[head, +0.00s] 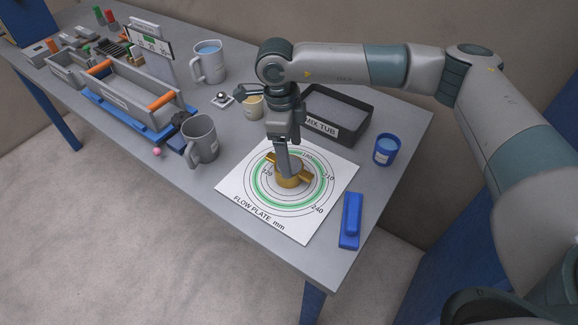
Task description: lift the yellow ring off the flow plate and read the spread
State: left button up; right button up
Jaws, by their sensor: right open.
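The flow plate (310,232) is a white square sheet with printed rings, one of them green, and numbers. It lies near the right end of the table. The yellow ring (290,180) stands near the plate's middle, with a tab on each side. My right gripper (285,172) points down right over the ring, and its fingers hide part of it. The gripper is open. I cannot tell whether the fingers touch the ring. The ring's inside is hidden. My left gripper is not in view.
A black-rimmed mix tub (352,132) stands behind the plate. A blue cup (386,150) and a blue block-like object (350,222) are to the right. Grey mugs (203,143) (208,66) and a grey tray with orange handles (125,92) are to the left.

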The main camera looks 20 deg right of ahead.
aim_at(300, 175)
jog(key=shift+f, duration=0.15)
jog(key=shift+a+f+p, duration=0.15)
jog(key=shift+f+p, duration=0.45)
jog(key=shift+p, duration=0.1)
notch_tip(300, 175, down, 3)
jog(key=shift+s+a+p, duration=0.1)
jog(key=shift+a+p, duration=0.05)
jog(key=shift+p, duration=0.6)
jog(key=shift+f, duration=0.5)
jog(key=c, duration=1.4)
